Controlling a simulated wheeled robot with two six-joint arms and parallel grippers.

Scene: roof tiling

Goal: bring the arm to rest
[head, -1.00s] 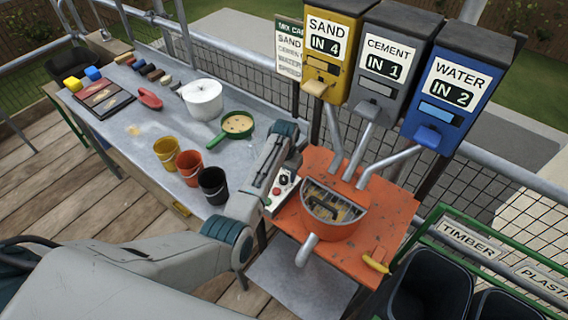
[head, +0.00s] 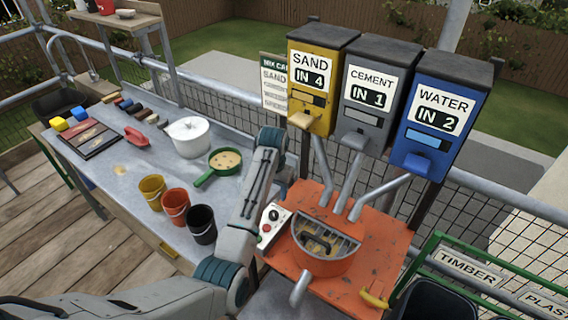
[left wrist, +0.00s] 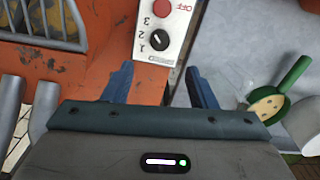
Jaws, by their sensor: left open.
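My left arm (head: 250,195) reaches up from the bottom left in the head view, its wrist bent over beside the control box. My left gripper (left wrist: 160,84) shows in the left wrist view with its two blue fingers apart and nothing between them. In that view the control box (left wrist: 165,28), with a red button and a black dial, lies beyond the fingertips. The box also shows in the head view (head: 272,226), partly behind my arm. In the head view the left fingers are mostly hidden behind the wrist. My right gripper is not in view.
The orange mixer (head: 325,250) stands right of my arm, below the sand (head: 318,75), cement (head: 372,90) and water (head: 437,112) dispensers. The grey workbench (head: 110,150) holds several buckets, a white pot (head: 187,138) and a green pan (head: 223,162).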

